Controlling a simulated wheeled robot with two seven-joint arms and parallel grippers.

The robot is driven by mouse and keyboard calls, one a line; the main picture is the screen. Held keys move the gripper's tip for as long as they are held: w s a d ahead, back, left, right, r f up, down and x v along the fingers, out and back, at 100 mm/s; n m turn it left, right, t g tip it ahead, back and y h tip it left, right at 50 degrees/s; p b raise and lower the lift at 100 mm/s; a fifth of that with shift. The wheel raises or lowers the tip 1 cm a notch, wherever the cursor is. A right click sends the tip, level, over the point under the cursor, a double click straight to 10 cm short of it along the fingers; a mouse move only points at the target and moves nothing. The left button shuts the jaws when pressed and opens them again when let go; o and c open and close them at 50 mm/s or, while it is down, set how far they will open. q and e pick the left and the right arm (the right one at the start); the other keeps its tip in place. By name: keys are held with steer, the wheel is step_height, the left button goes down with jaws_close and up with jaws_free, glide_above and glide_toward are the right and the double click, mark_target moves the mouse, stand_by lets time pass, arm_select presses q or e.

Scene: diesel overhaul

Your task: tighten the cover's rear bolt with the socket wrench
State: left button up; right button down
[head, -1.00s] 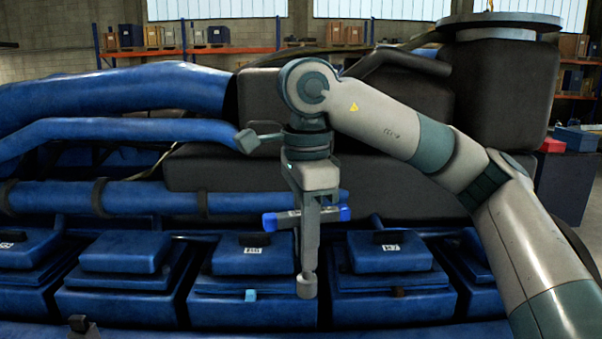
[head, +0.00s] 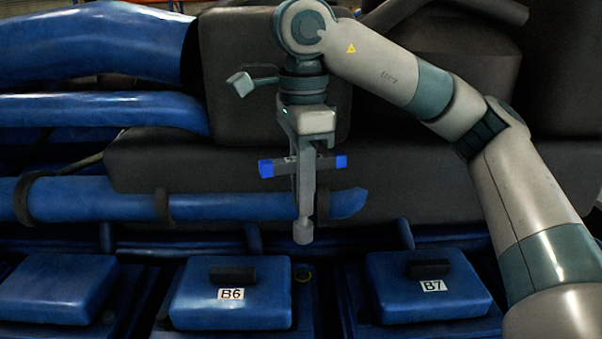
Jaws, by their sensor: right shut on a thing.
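My right gripper (head: 307,160) is shut on the socket wrench, whose grey bar with blue ends (head: 327,163) lies crosswise at the jaws. The wrench's shaft points down and ends in a grey socket (head: 302,232). In the picture the socket shows above and between two blue covers, one labelled B6 (head: 190,300) and one labelled B7 (head: 460,296); it appears clear of both. Each of these covers has a dark handle-like bar on top. I cannot make out a rear bolt on either cover. My left gripper is out of view.
A blue pipe (head: 240,205) runs across behind the covers, and its end lies close to the wrench in the picture. Large dark engine housings (head: 400,185) fill the back. Another blue cover (head: 55,290) is at the lower left.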

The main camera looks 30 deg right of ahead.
steer(key=shift+w+d, duration=0.2)
steer(key=shift+w, duration=0.15)
steer(key=shift+s+a+r, duration=0.15)
steer(key=shift+s, duration=0.15)
steer(key=shift+w, duration=0.1)
